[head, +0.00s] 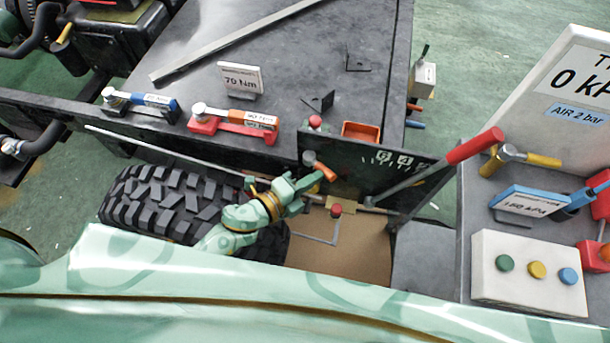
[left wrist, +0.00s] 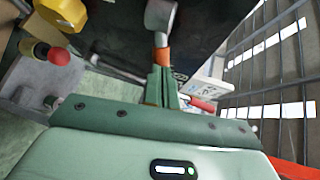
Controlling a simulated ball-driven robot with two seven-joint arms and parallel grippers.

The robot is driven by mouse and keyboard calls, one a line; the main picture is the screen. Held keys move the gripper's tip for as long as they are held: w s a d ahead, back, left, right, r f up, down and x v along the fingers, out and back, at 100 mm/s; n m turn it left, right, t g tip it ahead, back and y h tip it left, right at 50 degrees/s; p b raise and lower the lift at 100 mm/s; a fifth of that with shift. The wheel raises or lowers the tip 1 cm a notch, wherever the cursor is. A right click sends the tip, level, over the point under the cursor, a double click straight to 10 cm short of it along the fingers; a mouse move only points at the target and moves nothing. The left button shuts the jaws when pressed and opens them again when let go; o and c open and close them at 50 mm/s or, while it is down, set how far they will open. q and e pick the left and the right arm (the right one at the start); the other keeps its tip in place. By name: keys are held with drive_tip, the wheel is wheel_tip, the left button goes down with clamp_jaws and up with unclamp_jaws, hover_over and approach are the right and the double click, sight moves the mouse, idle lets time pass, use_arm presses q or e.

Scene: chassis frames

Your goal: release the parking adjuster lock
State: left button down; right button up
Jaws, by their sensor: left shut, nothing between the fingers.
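A small lever with an orange grip (head: 325,172) and a silver head sits on the dark upright panel (head: 350,155). In the left wrist view its orange grip (left wrist: 161,57) is straight ahead of my fingertips. No label names it as the parking adjuster lock. My left gripper (head: 312,182) is shut and empty, close below the lever; its shut fingers (left wrist: 162,75) also show in the left wrist view. I cannot tell whether they touch the grip. A red knob (head: 336,209) and a yellow knob (left wrist: 65,12) are nearby. My right gripper is not in view.
A long lever with a red grip (head: 475,146) leans up to the right of the panel. A tyre (head: 150,200) lies under my left arm. Labelled blue (head: 150,102) and red (head: 232,121) tools rest on the dark bench. A button box (head: 530,270) stands at right.

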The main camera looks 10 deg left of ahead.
use_arm(q)
drive_tip(key=shift+w+d+r, duration=0.1)
drive_tip(key=shift+w+d, duration=0.05)
drive_tip(key=shift+d, duration=0.3)
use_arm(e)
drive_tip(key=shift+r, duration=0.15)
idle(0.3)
